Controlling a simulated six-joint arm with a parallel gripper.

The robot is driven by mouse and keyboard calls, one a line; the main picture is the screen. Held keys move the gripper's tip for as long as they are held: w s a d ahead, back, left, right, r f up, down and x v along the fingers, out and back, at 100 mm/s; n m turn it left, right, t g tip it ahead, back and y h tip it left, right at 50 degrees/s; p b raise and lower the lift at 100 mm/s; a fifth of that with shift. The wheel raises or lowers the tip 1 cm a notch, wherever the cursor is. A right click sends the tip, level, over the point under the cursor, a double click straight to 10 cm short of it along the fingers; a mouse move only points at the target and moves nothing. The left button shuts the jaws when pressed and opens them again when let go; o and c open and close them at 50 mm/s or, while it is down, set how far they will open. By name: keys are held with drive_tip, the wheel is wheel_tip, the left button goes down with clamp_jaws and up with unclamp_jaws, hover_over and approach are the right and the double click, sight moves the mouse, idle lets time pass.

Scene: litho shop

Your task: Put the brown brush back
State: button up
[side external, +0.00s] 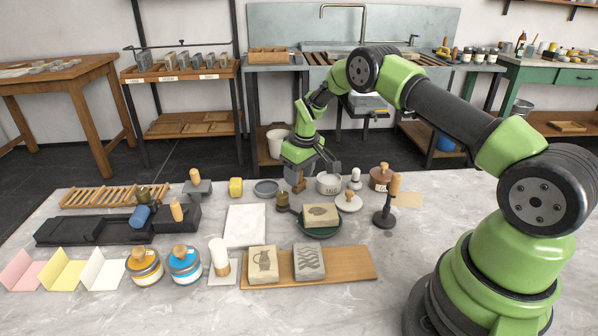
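My gripper (303,168) points down over the back middle of the marble table. Its fingers are small and dark here, and I cannot tell whether they are open or shut. A small brown piece (299,186), which may be the brown brush, shows just below the fingers. I cannot tell whether it is held or standing on the table. A squat olive-brown item (283,200) stands just left of and nearer than the gripper. A dark stand (384,217) with a wooden-handled item (395,186) at its top is to the right.
A dark green dish (318,228) with a stone block (320,215) is in front of the gripper. A white bowl (329,185) and a brown lidded pot (381,177) are to the right. A wooden board (350,264) carries two printed stones. Bare marble lies at the front.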

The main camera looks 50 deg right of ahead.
wheel_tip(320, 180, up, 12)
drive_tip(key=s, duration=0.2)
drive_tip(key=s+a+r+m+t, duration=0.1)
drive_tip(key=s+a+r, duration=0.3)
drive_tip(key=r, duration=0.3)
drive_tip(key=s+a+r+m+t, duration=0.1)
drive_tip(key=s+a+r, duration=0.35)
drive_tip(key=r, duration=0.25)
drive_tip(key=s+a+r+m+t+y, duration=0.1)
drive_tip(key=s+a, duration=0.2)
drive_tip(key=s, duration=0.6)
drive_tip(key=s+a+r+t+y, duration=0.1)
drive_tip(key=s+a, duration=0.3)
drive_tip(key=s, duration=0.4)
drive_tip(key=shift+s+r+m+t, duration=0.15)
drive_tip(key=shift+s+m+t, duration=0.25)
drive_tip(key=shift+t, duration=0.3)
